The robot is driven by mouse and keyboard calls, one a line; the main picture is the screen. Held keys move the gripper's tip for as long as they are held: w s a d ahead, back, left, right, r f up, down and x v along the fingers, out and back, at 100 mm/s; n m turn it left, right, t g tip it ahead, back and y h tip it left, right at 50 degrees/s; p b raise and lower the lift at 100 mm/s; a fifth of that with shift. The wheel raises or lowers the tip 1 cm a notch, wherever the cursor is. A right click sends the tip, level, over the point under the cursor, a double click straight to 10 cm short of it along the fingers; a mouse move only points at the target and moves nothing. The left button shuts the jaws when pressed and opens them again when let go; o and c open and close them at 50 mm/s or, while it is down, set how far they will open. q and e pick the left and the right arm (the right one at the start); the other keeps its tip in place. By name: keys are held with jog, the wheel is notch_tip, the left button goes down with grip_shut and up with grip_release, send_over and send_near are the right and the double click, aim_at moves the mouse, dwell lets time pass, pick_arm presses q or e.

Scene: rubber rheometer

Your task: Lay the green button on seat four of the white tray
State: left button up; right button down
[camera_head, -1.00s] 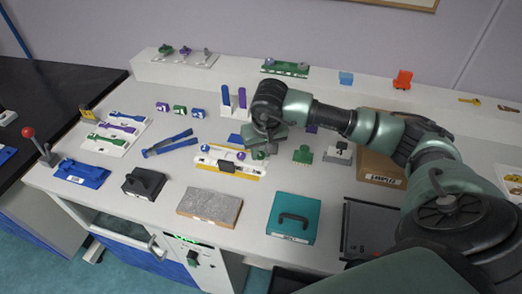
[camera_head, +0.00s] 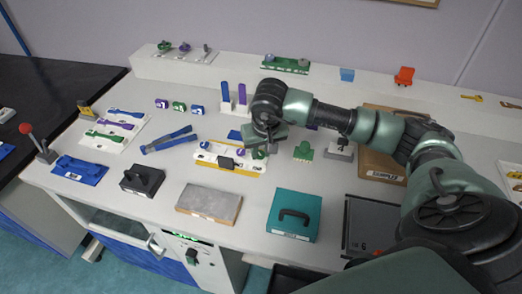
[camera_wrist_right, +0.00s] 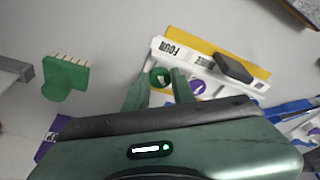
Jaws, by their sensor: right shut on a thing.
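The white tray (camera_head: 228,149) lies on the bench with a yellow strip along its front and a dark block at its front edge. In the right wrist view the tray (camera_wrist_right: 205,66) shows the label FOUR at its near end. My right gripper (camera_head: 262,150) is over the tray's right end, fingers pointing down. In the wrist view its fingers (camera_wrist_right: 158,88) are shut on the round green button (camera_wrist_right: 159,77), close beside the FOUR label. Whether the button touches the seat cannot be told. A purple button (camera_wrist_right: 197,87) sits beside it on the tray. My left gripper is not in view.
A green block with pins (camera_head: 303,151) stands right of the tray. A grey slab (camera_head: 208,203) and a teal case (camera_head: 294,214) lie in front. Blue tongs (camera_head: 169,140) lie to the left.

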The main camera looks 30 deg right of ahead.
jog(key=shift+f, duration=0.25)
jog(key=c, duration=1.1)
grip_release()
jog(key=b+v, duration=0.1)
jog(key=v, duration=0.7)
jog(key=shift+f, duration=0.1)
